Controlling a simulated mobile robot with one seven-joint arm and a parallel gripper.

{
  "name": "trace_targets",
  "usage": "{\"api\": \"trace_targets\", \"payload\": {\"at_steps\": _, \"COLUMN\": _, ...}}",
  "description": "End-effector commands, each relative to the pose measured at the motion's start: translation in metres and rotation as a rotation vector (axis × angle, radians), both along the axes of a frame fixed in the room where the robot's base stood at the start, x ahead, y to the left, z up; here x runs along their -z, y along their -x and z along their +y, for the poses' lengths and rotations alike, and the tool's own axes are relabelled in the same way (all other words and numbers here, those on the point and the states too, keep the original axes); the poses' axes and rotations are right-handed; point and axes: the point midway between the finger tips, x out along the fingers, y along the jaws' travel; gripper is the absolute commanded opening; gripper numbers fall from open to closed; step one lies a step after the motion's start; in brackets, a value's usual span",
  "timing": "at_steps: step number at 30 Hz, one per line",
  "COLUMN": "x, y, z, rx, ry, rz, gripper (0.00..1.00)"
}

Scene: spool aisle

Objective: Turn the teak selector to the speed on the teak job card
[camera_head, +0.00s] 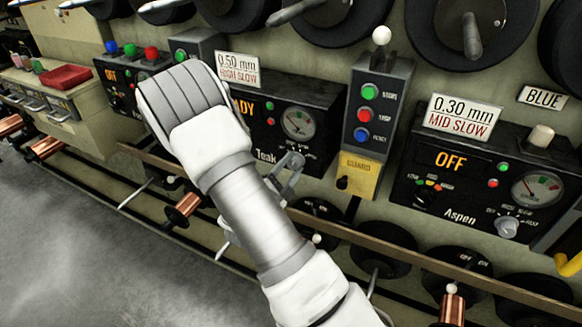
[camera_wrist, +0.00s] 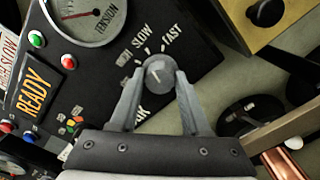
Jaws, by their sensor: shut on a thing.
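The teak panel (camera_head: 290,100) is black, with its name "Teak" beside my arm in the head view. Its lit display (camera_wrist: 34,92) reads READY in the wrist view. The teak job card (camera_head: 238,69) above the panel reads "0.50 mm" and, in red, "HIGH SLOW". The teak selector (camera_wrist: 159,77) is a round grey knob with a pale pointer line and printed marks around it, SLOW and FAST among them. Which mark the line points at is hard to tell. My gripper (camera_wrist: 158,84) has a finger on each side of the knob and is shut on it.
The Aspen panel (camera_head: 480,185), reading OFF, is further right. A wooden rail (camera_head: 400,258) and spools run below. Open floor lies at lower left.

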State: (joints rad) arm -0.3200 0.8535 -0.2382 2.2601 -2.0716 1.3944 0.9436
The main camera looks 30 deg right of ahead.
Motion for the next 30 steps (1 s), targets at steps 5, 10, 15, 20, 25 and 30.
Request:
{"api": "trace_targets", "payload": {"at_steps": 5, "x": 0.002, "y": 0.0, "z": 0.002, "rx": -0.003, "ry": -0.003, "rz": 0.005, "gripper": 0.57}}
{"api": "trace_targets", "payload": {"at_steps": 10, "x": 0.001, "y": 0.0, "z": 0.001, "rx": -0.002, "ry": -0.001, "rz": 0.004, "gripper": 0.77}}
{"api": "trace_targets", "payload": {"at_steps": 15, "x": 0.001, "y": 0.0, "z": 0.001, "rx": -0.001, "ry": 0.0, "rz": 0.003, "gripper": 0.77}}
{"api": "trace_targets", "payload": {"at_steps": 20, "x": 0.0, "y": 0.004, "z": 0.006, "rx": -0.002, "ry": -0.001, "rz": 0.002, "gripper": 0.77}}
{"api": "trace_targets", "payload": {"at_steps": 25, "x": 0.0, "y": 0.02, "z": 0.028, "rx": -0.005, "ry": 0.0, "rz": 0.005, "gripper": 0.77}}
{"api": "trace_targets", "payload": {"at_steps": 30, "x": 0.0, "y": 0.046, "z": 0.062, "rx": -0.006, "ry": -0.001, "rz": 0.005, "gripper": 0.77}}
